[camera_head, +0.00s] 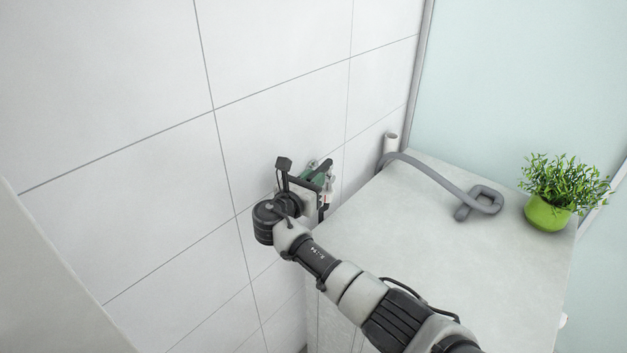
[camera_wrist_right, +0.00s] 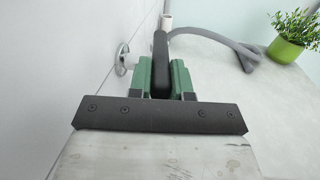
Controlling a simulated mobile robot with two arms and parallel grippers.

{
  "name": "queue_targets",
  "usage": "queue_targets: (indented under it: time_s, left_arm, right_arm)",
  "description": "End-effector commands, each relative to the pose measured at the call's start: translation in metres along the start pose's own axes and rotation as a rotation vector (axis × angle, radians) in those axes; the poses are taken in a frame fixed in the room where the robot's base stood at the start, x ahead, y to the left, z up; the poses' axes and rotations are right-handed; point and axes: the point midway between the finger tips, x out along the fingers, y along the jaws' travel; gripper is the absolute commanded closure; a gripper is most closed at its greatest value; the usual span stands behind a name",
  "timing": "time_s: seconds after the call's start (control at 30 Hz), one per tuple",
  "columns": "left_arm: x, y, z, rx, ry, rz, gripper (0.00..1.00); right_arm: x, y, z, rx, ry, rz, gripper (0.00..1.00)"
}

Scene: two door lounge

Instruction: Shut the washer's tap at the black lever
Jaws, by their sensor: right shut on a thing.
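The tap's black lever (camera_wrist_right: 160,62) stands between the two green fingers of my right gripper (camera_wrist_right: 161,78) in the right wrist view. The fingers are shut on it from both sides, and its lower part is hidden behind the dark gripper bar. A round chrome wall plate (camera_wrist_right: 121,60) of the tap shows just left of the fingers. In the head view my right gripper (camera_head: 319,173) is at the tiled wall, beside the washer's corner; its body hides most of the tap there. My left gripper is not in view.
The pale washer top (camera_head: 400,240) lies to the right of the gripper. A grey hose (camera_head: 430,172) and a white pipe end (camera_head: 390,142) are at its back edge. A green potted plant (camera_head: 548,212) stands at the right. The tiled wall (camera_head: 150,200) is close on the left.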

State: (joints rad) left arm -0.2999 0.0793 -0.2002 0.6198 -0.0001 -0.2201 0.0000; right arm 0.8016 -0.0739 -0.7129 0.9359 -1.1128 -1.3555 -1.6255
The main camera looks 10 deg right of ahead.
Motion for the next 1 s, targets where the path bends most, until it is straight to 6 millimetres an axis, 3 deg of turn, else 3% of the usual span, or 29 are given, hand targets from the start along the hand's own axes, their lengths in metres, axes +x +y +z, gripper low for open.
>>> queue_targets:
  time_s: [0.03,0.17,0.53,1.0]
  left_arm:
    - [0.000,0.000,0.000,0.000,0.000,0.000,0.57]
    - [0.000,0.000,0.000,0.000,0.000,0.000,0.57]
    - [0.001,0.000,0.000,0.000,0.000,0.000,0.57]
    - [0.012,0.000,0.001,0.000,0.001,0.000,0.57]
  right_arm:
    - [0.001,0.000,0.001,0.000,-0.001,-0.002,0.76]
    - [0.001,0.000,0.001,0.000,0.000,-0.001,0.56]
    - [-0.005,0.000,0.000,0.001,0.000,0.001,0.55]
    - [-0.089,0.000,-0.002,0.001,0.002,0.002,0.55]
